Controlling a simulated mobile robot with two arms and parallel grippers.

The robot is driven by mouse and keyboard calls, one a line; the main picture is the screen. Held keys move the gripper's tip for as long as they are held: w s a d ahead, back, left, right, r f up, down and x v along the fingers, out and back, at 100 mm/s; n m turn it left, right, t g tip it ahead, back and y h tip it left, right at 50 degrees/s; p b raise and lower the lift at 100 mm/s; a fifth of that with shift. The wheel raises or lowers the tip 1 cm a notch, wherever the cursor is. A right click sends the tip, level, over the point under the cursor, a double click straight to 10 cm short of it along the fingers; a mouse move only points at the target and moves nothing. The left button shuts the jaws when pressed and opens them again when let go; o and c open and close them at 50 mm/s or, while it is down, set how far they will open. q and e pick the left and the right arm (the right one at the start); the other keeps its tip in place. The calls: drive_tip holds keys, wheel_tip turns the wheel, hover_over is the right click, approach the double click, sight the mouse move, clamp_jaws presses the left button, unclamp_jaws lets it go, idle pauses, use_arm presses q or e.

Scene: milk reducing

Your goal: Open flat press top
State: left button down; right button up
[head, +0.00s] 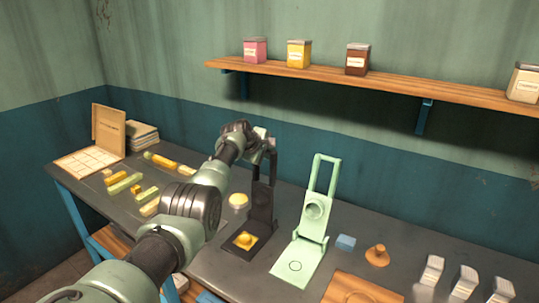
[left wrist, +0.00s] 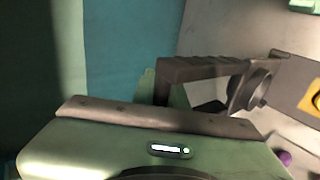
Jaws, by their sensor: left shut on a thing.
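A black press (head: 262,200) stands on the table with its top raised upright on its hinge. A yellow piece (head: 244,240) lies on its base. My left gripper (head: 266,146) is shut on the upper end of the raised top. In the left wrist view the dark frame of the press top (left wrist: 205,68) runs from the gripper towards the round plate. A mint green press (head: 312,225) stands to the right, also with its top raised. The pictures do not show which one is the flat press. My right gripper is out of view.
A yellow round piece (head: 238,200) lies left of the black press. Yellow and green bars (head: 124,184) lie at the left. A blue block (head: 346,242), an orange knobbed piece (head: 377,255) and white labelled blocks (head: 432,270) are at the right. A wall shelf (head: 320,73) holds jars.

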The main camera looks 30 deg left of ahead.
use_arm(q)
drive_tip(key=shift+s+d+f, duration=0.15)
drive_tip(key=shift+f, duration=0.35)
drive_tip(key=shift+s+d+f, duration=0.1)
drive_tip(key=shift+d+f, duration=0.05)
drive_tip(key=shift+f, duration=0.3)
drive_tip(key=c, duration=1.4)
unclamp_jaws()
drive_tip(key=shift+c, duration=0.2)
drive_tip(key=shift+w, duration=0.3)
drive_tip(key=shift+s+a+r, duration=0.1)
drive_tip(key=shift+a+r, duration=0.2)
drive_tip(key=shift+r, duration=0.05)
drive_tip(key=v, duration=0.7)
drive_tip(key=shift+s+r, duration=0.15)
drive_tip(key=shift+s, duration=0.05)
drive_tip(key=shift+d, duration=0.1)
